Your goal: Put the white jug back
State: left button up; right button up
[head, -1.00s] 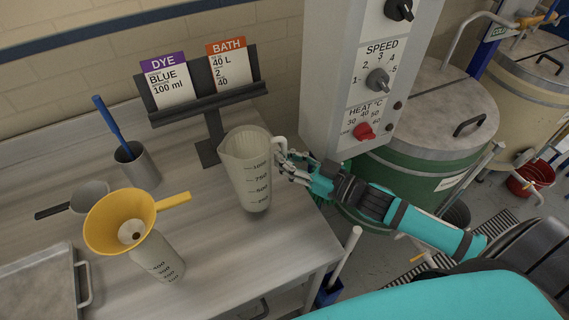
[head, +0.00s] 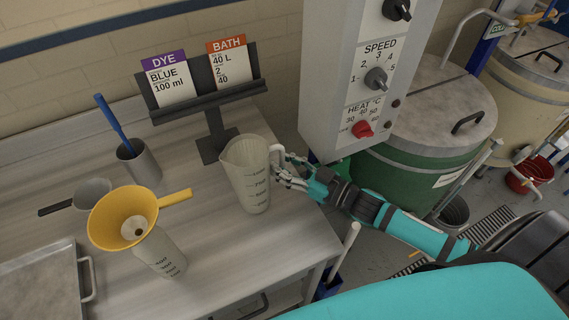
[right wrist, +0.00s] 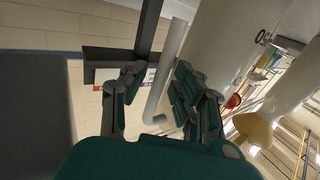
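The white jug (head: 246,180), a translucent measuring jug with dark graduations, stands upright at the right part of the grey bench. Its handle (head: 278,154) faces right, toward my right gripper (head: 284,169). In the right wrist view my right gripper (right wrist: 150,95) has its fingers apart, with the jug's pale handle (right wrist: 166,75) between them. A gap shows on the left side of the handle. My left gripper is not in view.
A yellow funnel (head: 110,219) sits in a graduated bottle (head: 162,257) left of the jug. A grey cup (head: 142,165) with a blue stick, a card stand (head: 208,104) and a metal tray (head: 40,285) are on the bench. The control box (head: 340,110) is close behind my gripper.

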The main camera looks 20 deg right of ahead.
jog(key=b+v, duration=0.2)
jog(key=v, duration=1)
